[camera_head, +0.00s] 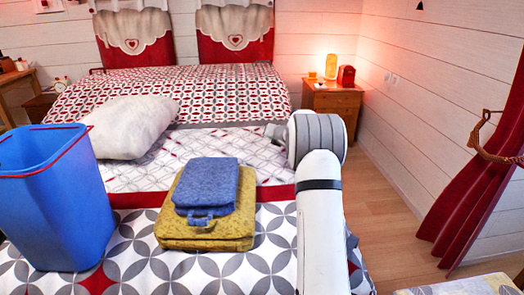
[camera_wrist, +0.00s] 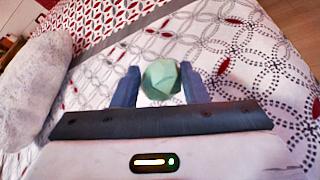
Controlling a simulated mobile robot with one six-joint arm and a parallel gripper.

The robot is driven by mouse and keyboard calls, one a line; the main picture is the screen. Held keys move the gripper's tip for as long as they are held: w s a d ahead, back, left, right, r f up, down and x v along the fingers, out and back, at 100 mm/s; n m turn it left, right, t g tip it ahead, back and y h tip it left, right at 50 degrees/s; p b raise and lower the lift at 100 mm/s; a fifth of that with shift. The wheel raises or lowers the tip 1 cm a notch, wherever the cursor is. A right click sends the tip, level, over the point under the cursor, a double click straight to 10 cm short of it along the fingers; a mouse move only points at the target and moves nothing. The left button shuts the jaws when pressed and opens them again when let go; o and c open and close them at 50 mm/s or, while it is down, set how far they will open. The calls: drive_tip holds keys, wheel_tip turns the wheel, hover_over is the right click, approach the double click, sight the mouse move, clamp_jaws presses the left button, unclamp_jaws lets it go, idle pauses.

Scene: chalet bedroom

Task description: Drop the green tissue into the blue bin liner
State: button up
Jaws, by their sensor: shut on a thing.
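The green tissue (camera_wrist: 161,79), a crumpled pale green ball, is held between the two blue fingers of my gripper (camera_wrist: 159,84) in the wrist view, above the patterned bedspread. In the head view my arm hides the tissue and most of the gripper; only a grey part of the gripper end shows at the arm's left. The blue bin (camera_head: 55,200) stands on the bed at the left of the head view, with a red line around its rim. Its inside is mostly out of sight. My gripper is well to the right of it and farther back.
A blue case (camera_head: 207,184) lies on a yellow case (camera_head: 206,232) between the bin and my arm. A white pillow (camera_head: 132,127) lies behind the bin and shows in the wrist view (camera_wrist: 42,88). A nightstand (camera_head: 331,102) with a lit lamp stands at back right.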

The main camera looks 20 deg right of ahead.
sight(272, 162)
wheel_tip(272, 162, down, 10)
drive_tip(key=b, duration=0.4)
drive_tip(key=shift+a+b, duration=0.15)
drive_tip(key=shift+b, duration=0.25)
drive_tip(key=shift+f, duration=0.2)
drive_tip(key=o, duration=0.9)
drive_tip(key=shift+r, duration=0.1)
